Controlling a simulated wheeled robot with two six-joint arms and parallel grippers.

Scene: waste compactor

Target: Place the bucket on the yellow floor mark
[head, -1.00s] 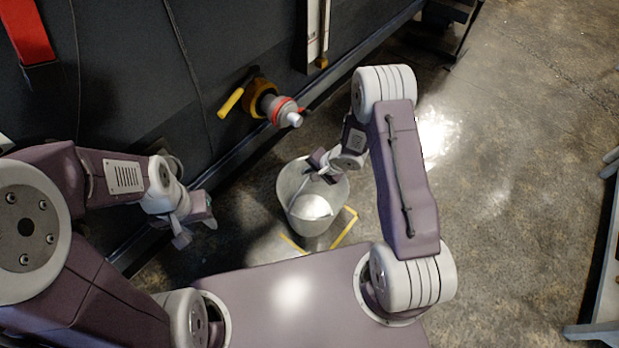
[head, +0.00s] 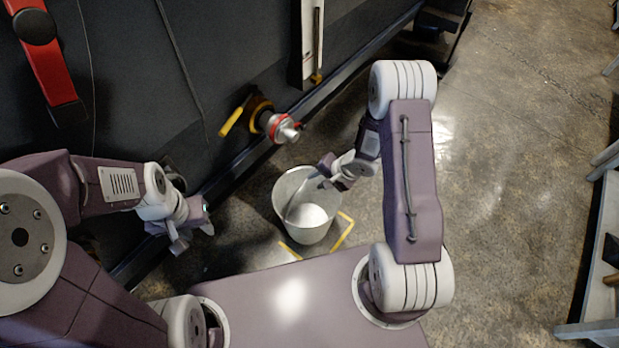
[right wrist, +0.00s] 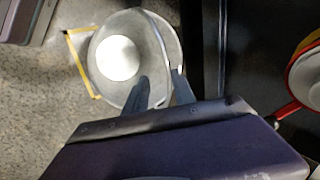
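The grey metal bucket (head: 308,222) stands about upright in the head view, with a pale bright bottom inside. It covers part of the yellow floor mark (head: 345,230); lines show at its right and front. In the right wrist view the bucket (right wrist: 112,82) overlaps the mark (right wrist: 79,62). I cannot tell whether its base touches the floor. My right gripper (head: 326,174) is at the bucket's upper right rim, by the thin handle. Its fingers (right wrist: 161,88) are apart in the wrist view; their contact with the handle is unclear. My left gripper (head: 192,238) is open and empty, left of the bucket.
A dark machine wall (head: 140,90) runs along the back left. A valve with a yellow lever (head: 232,120) and red ring juts out behind the bucket. Concrete floor (head: 510,190) is free at the right, with a grey frame (head: 590,260) at the far right edge.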

